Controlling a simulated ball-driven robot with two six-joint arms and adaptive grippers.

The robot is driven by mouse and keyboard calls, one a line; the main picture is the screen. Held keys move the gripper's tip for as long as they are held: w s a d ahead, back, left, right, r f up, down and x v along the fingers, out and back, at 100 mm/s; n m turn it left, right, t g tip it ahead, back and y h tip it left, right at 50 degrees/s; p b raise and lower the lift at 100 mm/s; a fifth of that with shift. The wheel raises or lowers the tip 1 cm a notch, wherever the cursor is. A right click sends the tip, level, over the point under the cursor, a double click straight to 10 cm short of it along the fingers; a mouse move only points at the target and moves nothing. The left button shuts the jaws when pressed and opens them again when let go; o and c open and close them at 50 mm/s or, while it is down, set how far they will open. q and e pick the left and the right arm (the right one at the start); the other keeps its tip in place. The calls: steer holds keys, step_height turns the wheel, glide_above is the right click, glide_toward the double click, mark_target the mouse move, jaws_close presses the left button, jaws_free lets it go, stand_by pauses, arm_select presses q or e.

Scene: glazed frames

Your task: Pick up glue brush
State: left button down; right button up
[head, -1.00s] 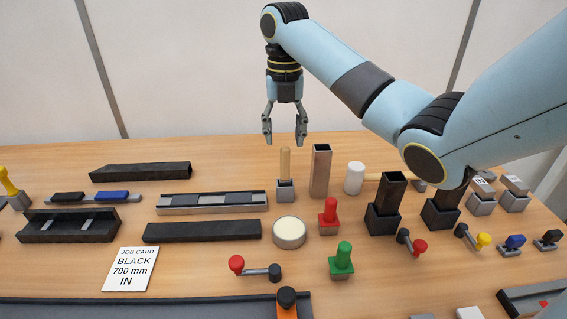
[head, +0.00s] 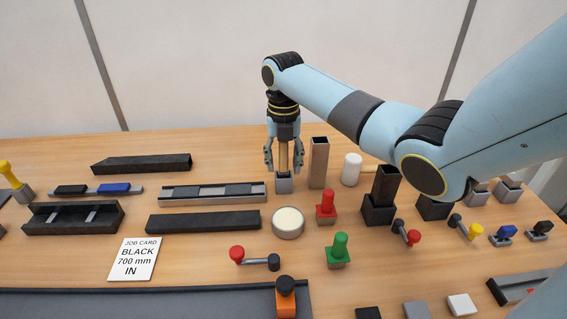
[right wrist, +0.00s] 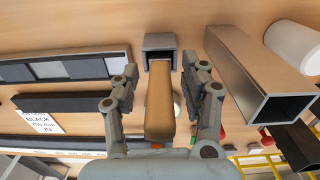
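The glue brush (head: 284,155) stands upright with its wooden handle up and its lower end in a small grey holder (head: 284,184). My right gripper (head: 284,166) is over it, pointing down, with one finger on each side of the handle. In the right wrist view the tan handle (right wrist: 160,103) lies between the two open fingers (right wrist: 160,85), with a gap on both sides. The brush's bristles are hidden in the holder (right wrist: 160,42). My left gripper is not in view.
A hollow square tube (head: 318,163) stands close to the right of the holder, with a white-headed mallet (head: 351,169) beyond it. A channel with grey pieces (head: 212,193) lies to the left. A round cream-topped tin (head: 288,222) and a red-handled stamp (head: 326,206) are in front.

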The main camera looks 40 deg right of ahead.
jaws_close()
step_height(320, 180, up, 10)
steer(key=shift+r+b, duration=0.1)
steer(key=shift+b, duration=0.55)
